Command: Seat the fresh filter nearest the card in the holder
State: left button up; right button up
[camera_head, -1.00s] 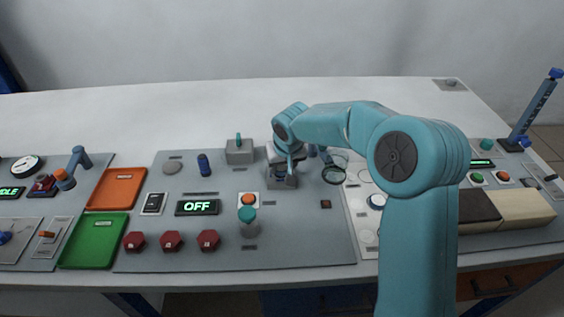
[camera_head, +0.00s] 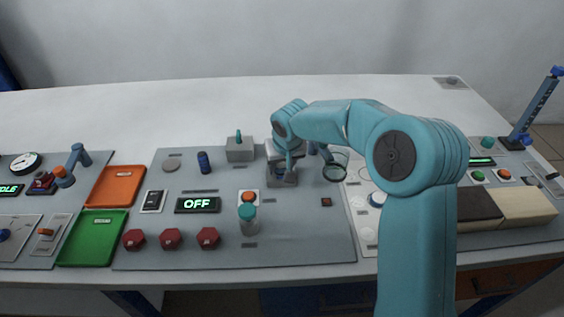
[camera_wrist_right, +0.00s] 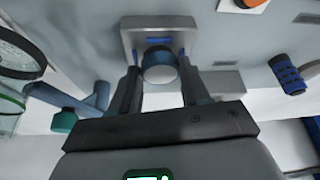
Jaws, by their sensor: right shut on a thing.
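My right gripper (camera_wrist_right: 158,92) is shut on a short round thing, which I take to be the filter (camera_wrist_right: 160,70), with a pale face and blue side. The grey block, apparently the holder (camera_wrist_right: 181,23), lies just beyond the fingertips in the right wrist view, with a blue mark on it. The filter lines up with its middle; I cannot tell whether it is in or only in front of it. In the head view the holder (camera_head: 282,181) is partly covered by my right gripper (camera_head: 284,165). My left gripper is out of view.
A glass ring-topped vessel (camera_head: 335,167) stands close right of the gripper. A grey block with a teal lever (camera_head: 239,152) and a blue ribbed cylinder (camera_head: 204,163) are to the left. A pale panel (camera_head: 360,219) bears round discs.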

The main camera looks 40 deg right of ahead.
aim_at(282, 168)
jog(key=shift+s+f+b, duration=0.1)
jog(key=shift+f+b, duration=0.4)
jog(key=shift+b, duration=0.4)
dwell(2.5)
jog(key=o, duration=1.5)
jog(key=shift+r+p, duration=2.45)
jog(key=shift+r, duration=1.15)
